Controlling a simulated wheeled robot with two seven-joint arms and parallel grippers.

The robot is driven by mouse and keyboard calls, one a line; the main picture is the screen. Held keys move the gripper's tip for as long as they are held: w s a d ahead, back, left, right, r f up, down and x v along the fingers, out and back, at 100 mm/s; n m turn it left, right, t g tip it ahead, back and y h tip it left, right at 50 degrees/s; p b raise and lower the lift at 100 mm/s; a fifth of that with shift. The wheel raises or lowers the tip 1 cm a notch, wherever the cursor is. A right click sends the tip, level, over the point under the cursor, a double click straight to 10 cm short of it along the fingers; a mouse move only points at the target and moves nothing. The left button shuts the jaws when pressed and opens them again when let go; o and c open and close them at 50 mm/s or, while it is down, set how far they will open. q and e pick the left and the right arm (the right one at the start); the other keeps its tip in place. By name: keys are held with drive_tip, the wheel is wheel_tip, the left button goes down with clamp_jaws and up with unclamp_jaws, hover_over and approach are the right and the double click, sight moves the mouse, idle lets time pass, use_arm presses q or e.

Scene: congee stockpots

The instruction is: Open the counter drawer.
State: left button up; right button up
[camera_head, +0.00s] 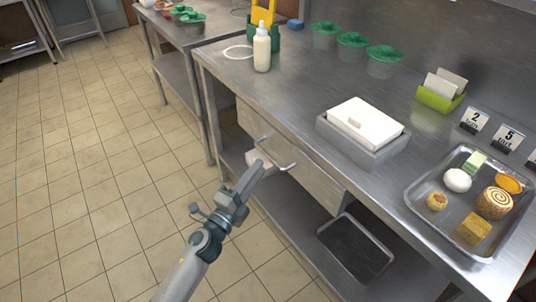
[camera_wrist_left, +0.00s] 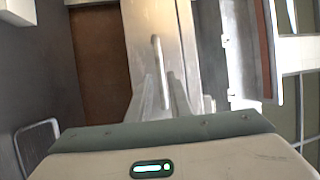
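The counter drawer (camera_head: 304,172) has a pale metal front under the steel counter, with a bar handle (camera_head: 276,154). The front looks about flush with the counter. My left gripper (camera_head: 257,170) is in front of the drawer, just left of and below the handle. In the left wrist view the drawer front (camera_wrist_left: 182,38) fills the top middle, and the handle (camera_wrist_left: 157,52) runs upright ahead of the gap between the two fingers (camera_wrist_left: 164,90). The fingers are apart, with nothing visibly clamped. Whether they touch the handle cannot be told. My right gripper is out of view.
On the counter (camera_head: 290,95) stand a bottle (camera_head: 262,48), green-lidded containers (camera_head: 352,46), a white-lidded box (camera_head: 364,122) and a food tray (camera_head: 412,190). A lower shelf holds an empty tray (camera_head: 355,248). Tiled floor (camera_head: 90,150) is clear at left.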

sight(268, 154)
use_arm(q)
drive_tip(key=x, duration=0.6)
drive_tip(key=shift+w+d, duration=0.15)
drive_tip(key=shift+w, duration=0.15)
clamp_jaws()
